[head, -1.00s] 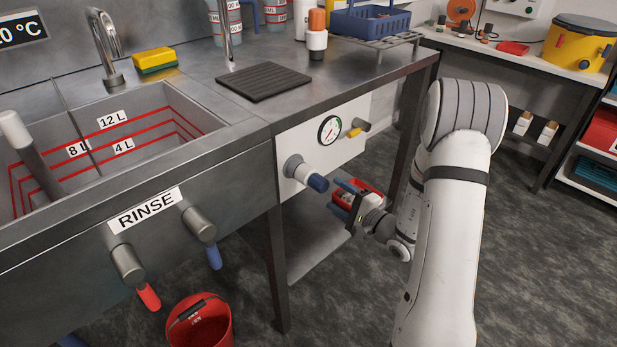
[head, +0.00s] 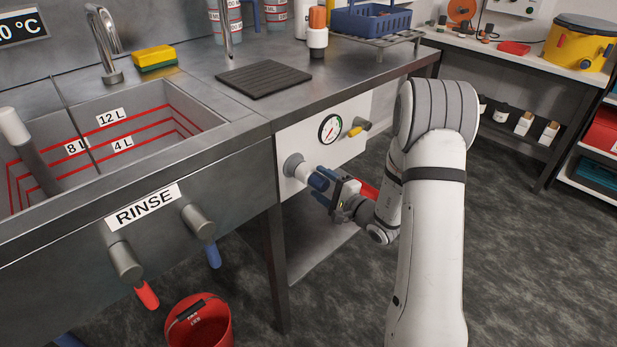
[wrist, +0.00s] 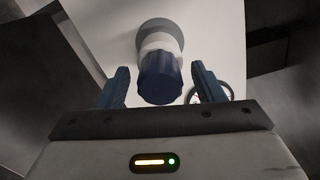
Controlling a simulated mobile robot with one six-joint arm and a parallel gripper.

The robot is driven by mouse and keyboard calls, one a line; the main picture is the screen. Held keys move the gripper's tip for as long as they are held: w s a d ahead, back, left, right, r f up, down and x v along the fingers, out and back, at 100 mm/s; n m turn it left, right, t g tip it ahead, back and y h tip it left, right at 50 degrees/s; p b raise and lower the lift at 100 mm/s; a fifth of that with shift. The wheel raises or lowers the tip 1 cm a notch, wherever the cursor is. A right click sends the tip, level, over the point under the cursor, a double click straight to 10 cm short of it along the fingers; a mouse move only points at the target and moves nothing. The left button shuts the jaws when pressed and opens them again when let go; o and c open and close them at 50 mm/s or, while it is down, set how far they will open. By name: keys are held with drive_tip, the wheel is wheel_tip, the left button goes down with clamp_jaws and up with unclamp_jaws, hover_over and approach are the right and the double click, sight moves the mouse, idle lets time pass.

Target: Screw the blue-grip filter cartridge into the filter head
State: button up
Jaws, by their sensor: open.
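The filter cartridge with its blue grip (wrist: 160,78) points out of the grey filter head (wrist: 155,28) on the white panel. In the head view the filter head (head: 293,166) shows left of the pressure gauge, with the blue grip (head: 318,180) facing my gripper. My gripper (head: 324,188) is open. In the wrist view its two blue fingers (wrist: 161,82) stand on either side of the grip, with a gap visible on both sides. How deep the cartridge sits in the head cannot be told.
A pressure gauge (head: 330,128) and a small yellow-handled valve (head: 358,129) are on the same panel, above and right of the cartridge. The bench leg (head: 277,265) stands to the left. A red bucket (head: 203,325) is on the floor. A red container (head: 368,189) shows partly behind my gripper.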

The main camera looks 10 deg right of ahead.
drive_tip(key=n+b, duration=0.1)
drive_tip(key=b, duration=0.2)
drive_tip(key=shift+f+n, duration=0.4)
drive_tip(key=n+b, duration=0.5)
drive_tip(key=b, duration=0.3)
drive_tip(key=n, duration=0.2)
drive_tip(key=shift+r+n, duration=0.3)
drive_tip(key=shift+r, duration=0.1)
drive_tip(key=n, duration=0.5)
